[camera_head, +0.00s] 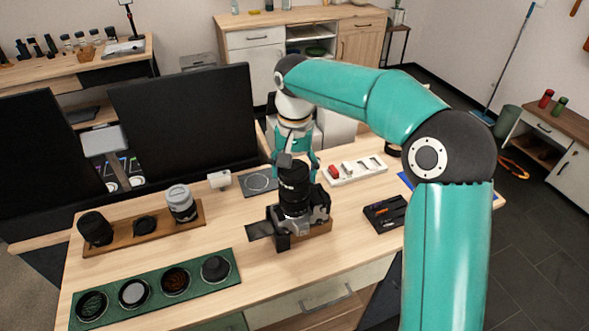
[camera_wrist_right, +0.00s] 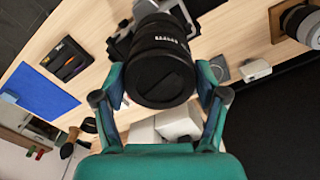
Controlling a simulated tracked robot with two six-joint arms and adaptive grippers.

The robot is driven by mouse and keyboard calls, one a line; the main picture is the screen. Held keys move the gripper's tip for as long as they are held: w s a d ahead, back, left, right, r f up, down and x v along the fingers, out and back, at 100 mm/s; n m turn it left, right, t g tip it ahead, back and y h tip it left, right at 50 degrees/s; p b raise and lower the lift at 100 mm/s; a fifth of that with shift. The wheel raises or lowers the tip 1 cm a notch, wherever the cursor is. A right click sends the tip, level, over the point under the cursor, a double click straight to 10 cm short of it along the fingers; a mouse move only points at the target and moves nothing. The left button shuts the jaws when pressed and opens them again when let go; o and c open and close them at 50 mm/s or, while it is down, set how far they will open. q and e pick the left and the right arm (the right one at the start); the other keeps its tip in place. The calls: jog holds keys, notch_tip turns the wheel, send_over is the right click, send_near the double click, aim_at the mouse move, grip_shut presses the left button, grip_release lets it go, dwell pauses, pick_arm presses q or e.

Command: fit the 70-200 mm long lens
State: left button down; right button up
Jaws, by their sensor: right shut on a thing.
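My right gripper (camera_head: 296,165) is shut on a black lens (camera_head: 294,190), with its fingers on either side of the upper end. The lens stands upright, front end up, over a grey and black camera body (camera_head: 318,214). Its lower end meets the body; I cannot tell whether it is locked on. In the right wrist view the lens (camera_wrist_right: 160,65) shows its dark front and white lettering, between the two fingers. A pale grey lens (camera_head: 181,204) stands on a wooden board (camera_head: 120,246) at the left, beside a black lens (camera_head: 95,229). My left gripper is not in view.
A green tray (camera_head: 150,303) with several round pieces lies front left. A black case (camera_head: 385,214) and a white tray (camera_head: 355,172) lie to the right. A small white box (camera_head: 219,180) and a grey mat (camera_head: 259,182) lie behind. Dark monitors (camera_head: 185,120) stand at the back left.

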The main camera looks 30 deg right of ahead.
jog(key=shift+s+a+f+m, duration=0.1)
jog(key=shift+f+m, duration=0.05)
jog(key=shift+m, duration=0.6)
jog(key=shift+f+m, duration=0.1)
jog(key=shift+m, duration=0.65)
jog(key=o, duration=1.3)
jog(key=shift+r, duration=0.15)
notch_tip(320, 180, up, 5)
jog(key=p, duration=0.5)
jog(key=shift+r+p, duration=0.65)
jog(key=shift+r, duration=0.45)
